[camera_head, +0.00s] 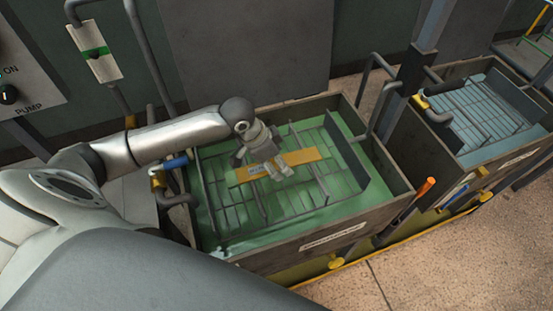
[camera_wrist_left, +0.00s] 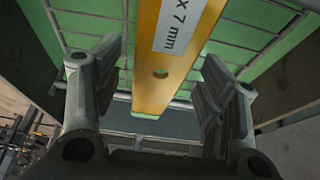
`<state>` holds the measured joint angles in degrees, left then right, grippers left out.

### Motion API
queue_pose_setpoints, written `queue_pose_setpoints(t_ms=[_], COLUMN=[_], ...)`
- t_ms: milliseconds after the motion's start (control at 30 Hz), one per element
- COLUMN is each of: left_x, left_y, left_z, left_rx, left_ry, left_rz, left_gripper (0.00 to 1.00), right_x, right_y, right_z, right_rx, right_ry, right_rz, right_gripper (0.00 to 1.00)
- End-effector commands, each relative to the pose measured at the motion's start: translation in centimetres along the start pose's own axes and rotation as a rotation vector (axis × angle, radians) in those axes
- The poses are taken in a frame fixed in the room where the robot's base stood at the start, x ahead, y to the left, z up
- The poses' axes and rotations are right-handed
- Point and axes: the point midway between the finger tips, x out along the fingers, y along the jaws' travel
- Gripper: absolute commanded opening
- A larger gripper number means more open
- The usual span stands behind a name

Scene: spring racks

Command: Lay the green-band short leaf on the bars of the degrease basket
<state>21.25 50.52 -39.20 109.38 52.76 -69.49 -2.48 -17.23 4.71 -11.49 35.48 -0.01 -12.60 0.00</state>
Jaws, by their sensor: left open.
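A flat orange-yellow leaf (camera_head: 309,156) with a hole and a white label lies across the bars of a basket (camera_head: 318,182) in the green-lit tank. In the left wrist view the leaf (camera_wrist_left: 162,95) shows a pale green edge at its near end; I cannot make out a clear green band. The label's visible part reads "x 7 mm". My left gripper (camera_head: 270,172) is over the middle of the leaf. In the wrist view its fingers (camera_wrist_left: 162,60) are open, one on each side of the leaf, with gaps between. My right gripper is not in view.
The tank's dark walls (camera_head: 395,170) surround the basket, with a label plate on the front. A second tank (camera_head: 490,115) with a bluish basket stands to the right. Pipes and an upright post rise between the tanks. A pump panel (camera_head: 20,85) is at upper left.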

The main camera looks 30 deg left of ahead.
Motion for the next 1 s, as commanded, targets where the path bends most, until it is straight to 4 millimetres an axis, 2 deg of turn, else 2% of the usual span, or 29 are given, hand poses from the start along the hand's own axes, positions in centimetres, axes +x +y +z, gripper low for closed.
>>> queue_pose_setpoints(t_ms=[167, 500, 633, 800, 1000], left_x=[-1.6, -9.0, -11.1, -12.6, -12.9], left_y=[-0.1, -0.2, -0.1, -0.1, 0.0], left_z=[-0.4, -0.3, -0.4, -0.4, -0.4], left_rx=[0.001, 0.001, 0.0, 0.0, 0.0], left_ry=[0.003, 0.002, 0.002, 0.001, 0.001], left_rz=[-0.004, -0.005, -0.003, -0.002, 0.0], left_gripper=[0.66, 0.66, 0.66, 0.66, 0.66], right_x=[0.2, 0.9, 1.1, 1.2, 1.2], right_y=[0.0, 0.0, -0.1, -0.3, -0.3], right_z=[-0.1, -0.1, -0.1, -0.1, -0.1], right_rx=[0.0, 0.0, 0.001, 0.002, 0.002], right_ry=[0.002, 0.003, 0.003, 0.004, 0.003], right_rz=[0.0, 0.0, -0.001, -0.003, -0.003], right_gripper=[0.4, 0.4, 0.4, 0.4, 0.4])
